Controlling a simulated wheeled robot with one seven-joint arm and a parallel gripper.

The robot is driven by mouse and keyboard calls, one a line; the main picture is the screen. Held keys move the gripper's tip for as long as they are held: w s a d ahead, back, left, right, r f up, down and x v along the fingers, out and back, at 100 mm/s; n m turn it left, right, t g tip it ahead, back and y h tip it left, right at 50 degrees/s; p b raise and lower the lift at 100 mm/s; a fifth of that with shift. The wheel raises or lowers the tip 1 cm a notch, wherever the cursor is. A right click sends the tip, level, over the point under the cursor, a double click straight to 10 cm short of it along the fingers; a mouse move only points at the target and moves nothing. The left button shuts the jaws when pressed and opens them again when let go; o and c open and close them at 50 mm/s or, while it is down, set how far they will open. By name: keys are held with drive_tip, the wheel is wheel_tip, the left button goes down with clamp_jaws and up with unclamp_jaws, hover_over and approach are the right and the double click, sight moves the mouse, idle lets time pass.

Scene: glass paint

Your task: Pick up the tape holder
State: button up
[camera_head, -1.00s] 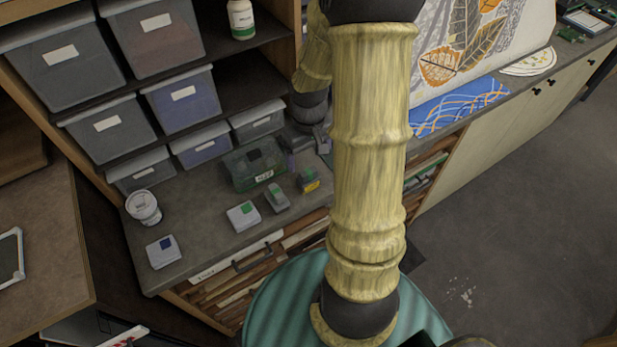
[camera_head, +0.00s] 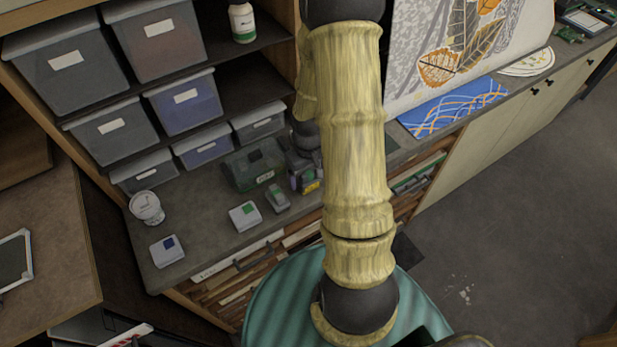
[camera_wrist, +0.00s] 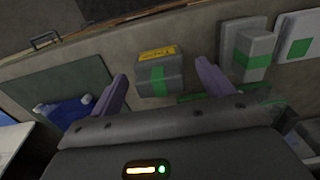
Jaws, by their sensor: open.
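A small dark grey block with a green band and a yellow label, apparently the tape holder (camera_wrist: 156,82), lies on the counter. In the wrist view it sits ahead of and between my two purple fingertips. In the head view, the tape holder (camera_head: 312,187) is partly covered by my gripper. My gripper (camera_wrist: 161,72) is open, with one finger on each side of the block's line and no visible contact. In the head view my gripper (camera_head: 305,178) is low over the counter at the block, and my arm hides the area to its right.
A grey piece with a green band (camera_head: 277,198) and a white box with a green square (camera_head: 245,216) lie left of it. A dark green-lidded case (camera_head: 253,167) stands behind. A blue object (camera_wrist: 66,112) is left of my fingers. Storage bins (camera_head: 113,130) fill the shelves.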

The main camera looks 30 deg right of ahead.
sight(309, 172)
drive_tip(key=shift+f, duration=0.75)
drive_tip(key=c, duration=1.1)
drive_tip(key=shift+r, duration=0.1)
wheel_tip(309, 172, up, 10)
drive_tip(key=shift+f+b, duration=0.1)
drive_tip(key=shift+b, duration=0.65)
